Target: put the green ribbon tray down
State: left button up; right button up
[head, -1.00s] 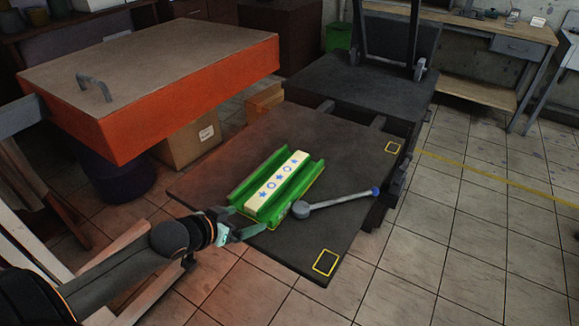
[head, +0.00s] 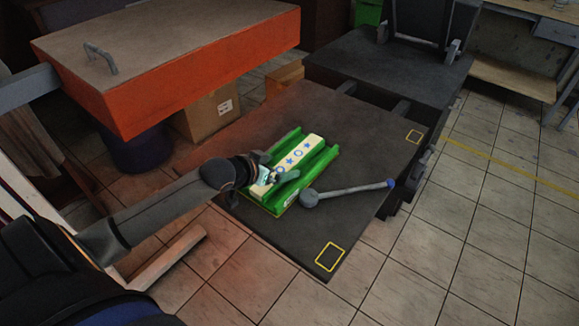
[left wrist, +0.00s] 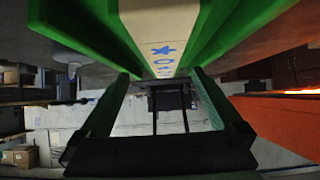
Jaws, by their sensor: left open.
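The green ribbon tray (head: 318,167) lies flat on the dark table board (head: 350,135), with a thin yellow line showing along its edge. A cream ribbon strip (head: 301,153) with blue stars and circles lies along its middle. My left gripper (head: 280,175) is open and empty at the tray's near end, seemingly above it, and hides part of that end. In the left wrist view the tray (left wrist: 235,25) and strip (left wrist: 160,25) fill the top, beyond the two spread fingers (left wrist: 158,85). Nothing is between the fingertips. My right gripper is not in view.
A grey round-headed tool (head: 345,192) lies close to the tray's right side. An orange-sided slab (head: 215,75) stands at the left. The board's far part is clear.

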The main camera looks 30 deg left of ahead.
aim_at(287, 164)
pick_arm(q)
jog(key=x, duration=0.5)
jog(key=shift+a+f+b, duration=0.1)
jog(key=shift+a+b, duration=0.25)
grip_shut()
dwell(0.5)
